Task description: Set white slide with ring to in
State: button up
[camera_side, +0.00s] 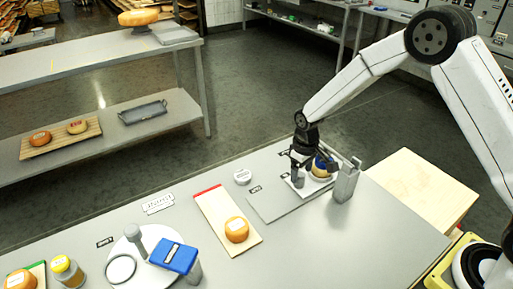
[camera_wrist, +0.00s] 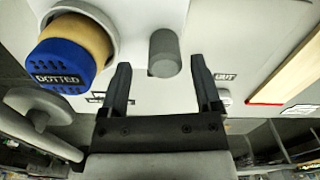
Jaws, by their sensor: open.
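The white slide (camera_side: 299,188) lies on a grey plate on the table, under my gripper (camera_side: 304,165). A grey upright peg (camera_wrist: 163,52) stands on the slide beside the ring. My gripper (camera_wrist: 160,68) is open, its fingers on either side of the peg; contact is not visible.
A grey post (camera_side: 346,183) stands right of the slide. A board with a red end (camera_side: 209,198) and an orange cheese (camera_side: 237,229) lies left. A round white stand with a blue-topped device (camera_side: 175,257) is farther left. A small white round item (camera_side: 242,176) sits behind the plate.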

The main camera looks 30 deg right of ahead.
jog(key=shift+r, duration=2.4)
jog(key=shift+s+d, duration=0.1)
jog(key=shift+s+r, duration=0.2)
jog(key=s+d+r+m+t, duration=0.1)
jog(key=s+r, duration=0.1)
jog(key=s, duration=0.7)
jog(key=s+d+r+m+t, duration=0.1)
jog(key=s+r, duration=0.2)
jog(key=s, duration=0.6)
jog(key=shift+s+r+t, duration=0.2)
jog(key=shift+r+t, duration=0.05)
jog(key=shift+t, duration=0.05)
